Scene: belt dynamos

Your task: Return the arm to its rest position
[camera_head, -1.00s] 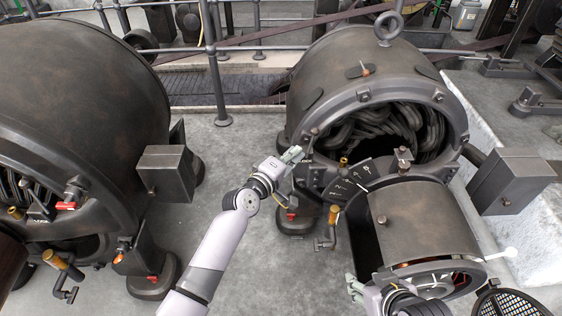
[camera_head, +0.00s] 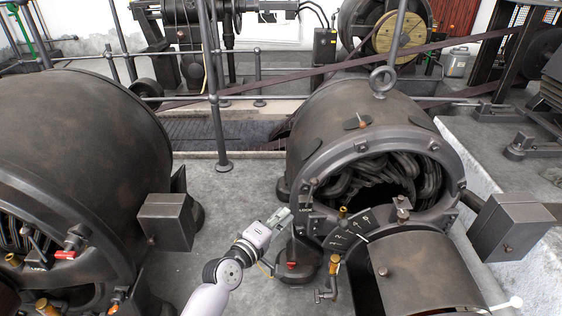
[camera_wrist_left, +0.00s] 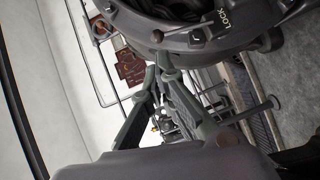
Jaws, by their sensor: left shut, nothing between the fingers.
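My left arm comes in from the bottom in the head view. Its gripper (camera_head: 285,213) is shut and empty, just left of the right dynamo (camera_head: 350,115), near its front rim and a plate with numbered marks (camera_head: 352,232). I cannot tell whether it touches the dynamo. In the left wrist view the two fingers (camera_wrist_left: 163,62) come together at their tips, with nothing between them. Above them is a dark round metal rim with the word LOCK and a small lever (camera_wrist_left: 190,35). My right gripper is out of view.
A second large dynamo (camera_head: 75,150) stands at the left, with a box on its side (camera_head: 167,220). Grey floor (camera_head: 225,185) lies between the dynamos. A railing post (camera_head: 217,100) and a belt pit are behind. A curved cover (camera_head: 425,268) hangs at the lower right.

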